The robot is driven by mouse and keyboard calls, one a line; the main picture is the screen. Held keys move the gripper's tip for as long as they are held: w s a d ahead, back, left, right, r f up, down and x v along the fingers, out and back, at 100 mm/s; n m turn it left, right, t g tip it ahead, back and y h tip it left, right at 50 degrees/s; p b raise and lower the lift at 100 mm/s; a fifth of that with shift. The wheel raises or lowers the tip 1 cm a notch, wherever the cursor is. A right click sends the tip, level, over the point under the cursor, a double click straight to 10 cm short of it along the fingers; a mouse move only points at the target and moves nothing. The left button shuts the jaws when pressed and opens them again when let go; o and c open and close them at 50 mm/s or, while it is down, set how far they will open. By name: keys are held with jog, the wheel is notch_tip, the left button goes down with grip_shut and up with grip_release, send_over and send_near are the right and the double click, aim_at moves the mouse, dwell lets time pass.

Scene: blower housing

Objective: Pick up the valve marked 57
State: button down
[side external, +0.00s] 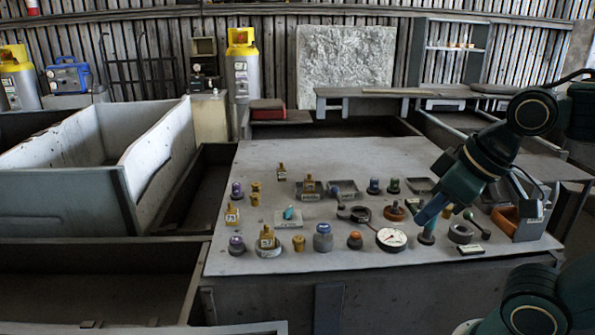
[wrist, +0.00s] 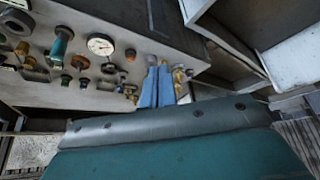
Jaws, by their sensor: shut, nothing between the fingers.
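Several brass valves with yellow tags stand on the left half of the grey table. One is at the left edge (side external: 232,215), one is on a round dish at the front (side external: 267,238), one is on a plate (side external: 309,187) and one is at the back (side external: 282,172). The tag numbers are too small to read surely, so I cannot tell which is 57. My gripper (side external: 420,220) has blue fingers, shut and empty, above the right half of the table. They also show in the wrist view (wrist: 158,68), partly covering small brass parts (wrist: 180,76).
Several small knobs stand between. The table's back left is mostly bare.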

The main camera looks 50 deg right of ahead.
jog(key=c, duration=0.8)
grip_release()
jog(key=w+a+r+m+g, duration=0.1)
jog(key=w+r+m+g, duration=0.25)
jog(key=w+m, duration=0.95)
jog(key=m+g, duration=0.2)
jog(key=m, duration=0.5)
send_over(267, 236)
jog(key=shift+w+d+f, duration=0.1)
jog(key=shift+w+f, duration=0.05)
jog(key=shift+f, duration=2.7)
jog(key=shift+w+d+f, duration=0.1)
jog(key=shift+f, duration=2.7)
jog(key=shift+w+d+f, duration=0.1)
jog(key=shift+w+f, duration=0.05)
jog(key=shift+f, duration=2.7)
jog(key=shift+f, duration=0.1)
